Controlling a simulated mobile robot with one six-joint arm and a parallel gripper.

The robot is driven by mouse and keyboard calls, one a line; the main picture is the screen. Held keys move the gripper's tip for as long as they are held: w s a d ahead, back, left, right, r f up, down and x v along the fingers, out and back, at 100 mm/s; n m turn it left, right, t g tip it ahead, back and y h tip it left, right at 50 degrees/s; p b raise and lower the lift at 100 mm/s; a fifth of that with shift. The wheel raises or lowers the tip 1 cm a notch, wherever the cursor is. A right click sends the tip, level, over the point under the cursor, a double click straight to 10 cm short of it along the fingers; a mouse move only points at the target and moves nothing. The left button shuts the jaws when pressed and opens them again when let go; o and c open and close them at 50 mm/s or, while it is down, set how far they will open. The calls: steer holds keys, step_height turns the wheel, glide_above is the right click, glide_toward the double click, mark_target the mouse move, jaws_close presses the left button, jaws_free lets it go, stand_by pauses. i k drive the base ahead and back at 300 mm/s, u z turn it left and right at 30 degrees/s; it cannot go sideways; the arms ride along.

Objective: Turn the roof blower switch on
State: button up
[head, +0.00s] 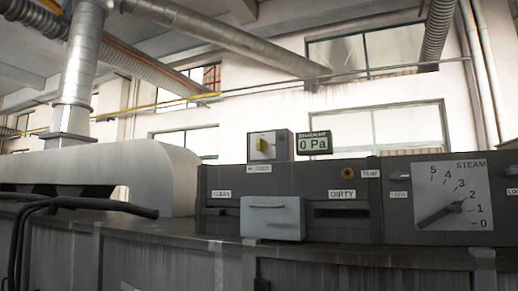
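A small grey switch box (283,147) stands on top of the machine's dark panel, a little right of the picture's middle. A yellow rotary knob (262,145) sits on its front face, and I cannot tell its exact setting. A small label (259,169) below the box is too blurred to read surely. Right of it, a display (315,144) reads 0 Pa. My gripper is not in view.
The dark panel (230,179) carries slots marked CLEAN and DIRTY, with a grey box (272,218) protruding between them. At right is a STEAM dial (470,185). A white rounded hood (150,175) with a duct (80,65) stands left. Black cables (40,208) hang at lower left.

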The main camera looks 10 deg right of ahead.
mark_target(261, 146)
steer(key=z, duration=0.05)
steer(key=i, duration=0.55)
steer(key=u, duration=0.9)
steer(key=k, duration=0.4)
steer(key=u, duration=0.05)
steer(key=i, duration=0.5)
steer(key=u, duration=0.05)
